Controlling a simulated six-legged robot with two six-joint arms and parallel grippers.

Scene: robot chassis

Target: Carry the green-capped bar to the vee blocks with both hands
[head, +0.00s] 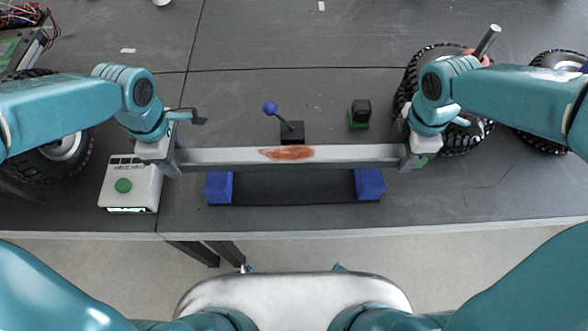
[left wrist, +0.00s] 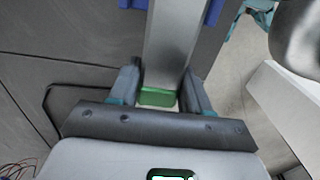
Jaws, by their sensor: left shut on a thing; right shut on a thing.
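The long grey bar (head: 350,154) has a rust-brown patch near its middle and lies crosswise in the head view. My left gripper (head: 173,158) is shut on its left end, and my right gripper (head: 409,155) is shut on its right end. A green cap (left wrist: 158,97) shows between my left fingers in the left wrist view, and green also shows at the bar's right end. The left blue vee block (head: 218,187) and right blue vee block (head: 370,184) stand on a black base (head: 290,190), nearer me than the bar in the picture. The bar's height above them is hard to judge.
A white box with a green button (head: 124,185) stands left of the base. A blue-knobbed lever (head: 291,128) and a small black-and-green block (head: 360,113) are behind the bar. Wheels (head: 465,140) lie at both sides. The table's front edge (head: 300,231) is close to the base.

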